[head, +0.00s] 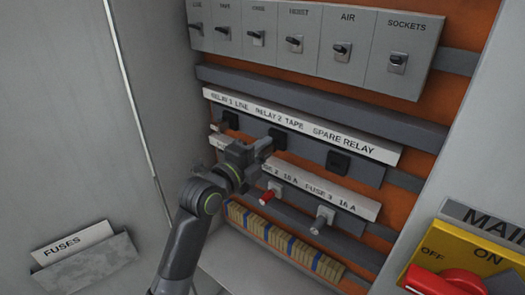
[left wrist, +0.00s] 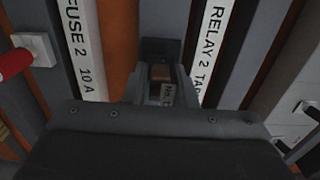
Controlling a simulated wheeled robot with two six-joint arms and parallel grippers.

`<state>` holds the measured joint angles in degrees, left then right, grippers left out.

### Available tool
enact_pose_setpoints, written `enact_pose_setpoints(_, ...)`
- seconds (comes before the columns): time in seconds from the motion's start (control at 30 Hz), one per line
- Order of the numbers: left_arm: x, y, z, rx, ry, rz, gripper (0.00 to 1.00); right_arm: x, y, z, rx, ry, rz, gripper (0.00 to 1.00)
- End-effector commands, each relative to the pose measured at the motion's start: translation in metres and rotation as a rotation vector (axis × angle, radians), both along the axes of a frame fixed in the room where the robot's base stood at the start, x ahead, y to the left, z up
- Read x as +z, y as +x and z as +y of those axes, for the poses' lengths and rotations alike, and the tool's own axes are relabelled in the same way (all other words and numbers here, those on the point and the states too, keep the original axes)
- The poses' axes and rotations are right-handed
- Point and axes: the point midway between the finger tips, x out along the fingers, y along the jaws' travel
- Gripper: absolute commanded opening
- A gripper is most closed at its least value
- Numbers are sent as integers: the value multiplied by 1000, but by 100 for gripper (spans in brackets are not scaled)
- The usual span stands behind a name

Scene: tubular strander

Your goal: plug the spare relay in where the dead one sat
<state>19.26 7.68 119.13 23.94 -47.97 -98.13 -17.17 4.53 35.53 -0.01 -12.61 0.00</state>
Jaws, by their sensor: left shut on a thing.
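My left gripper (head: 262,148) is at the relay row, just below the black relay 2 socket (head: 278,138), and partly covers that area. In the left wrist view the jaws (left wrist: 160,88) are shut on a small relay (left wrist: 161,74) with a brownish part and a pale printed label. I cannot tell whether it is seated in a socket or held just in front of it. The label strip (head: 300,128) reads relay 1 line, relay 2 tape and spare relay. A black socket (head: 338,162) sits under the spare relay label. My right gripper is not in view.
Below the gripper is the fuse row with a red fuse (head: 267,197) and a grey one (head: 323,218). A row of switches (head: 300,43) is above. A fuses pocket (head: 85,262) is at left, a yellow main switch plate (head: 470,250) at right.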

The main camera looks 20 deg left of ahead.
Motion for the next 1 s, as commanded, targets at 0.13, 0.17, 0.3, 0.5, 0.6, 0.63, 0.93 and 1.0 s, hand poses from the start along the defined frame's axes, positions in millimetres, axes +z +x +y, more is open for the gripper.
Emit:
enact_pose_setpoints(0.13, 0, 2, -1, 0, 0, -1, 0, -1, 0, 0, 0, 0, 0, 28)
enact_pose_setpoints(0.17, 0, 3, -1, 0, 0, -1, 0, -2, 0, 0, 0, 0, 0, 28)
enact_pose_setpoints(0.3, 0, 7, -2, 0, -1, -2, 0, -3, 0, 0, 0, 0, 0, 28)
enact_pose_setpoints(0.5, 0, 11, -4, 0, 0, -1, 0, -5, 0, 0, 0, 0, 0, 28)
enact_pose_setpoints(0.6, 0, 14, -5, 0, 0, -1, 0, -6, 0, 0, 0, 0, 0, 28)
enact_pose_setpoints(0.63, 0, 14, -5, 0, -1, -2, 0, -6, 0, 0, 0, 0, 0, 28)
enact_pose_setpoints(0.93, 0, 19, -7, 0, -1, -1, 36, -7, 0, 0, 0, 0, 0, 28)
enact_pose_setpoints(1.0, 0, 19, -7, 0, -1, 0, 46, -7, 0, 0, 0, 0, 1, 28)
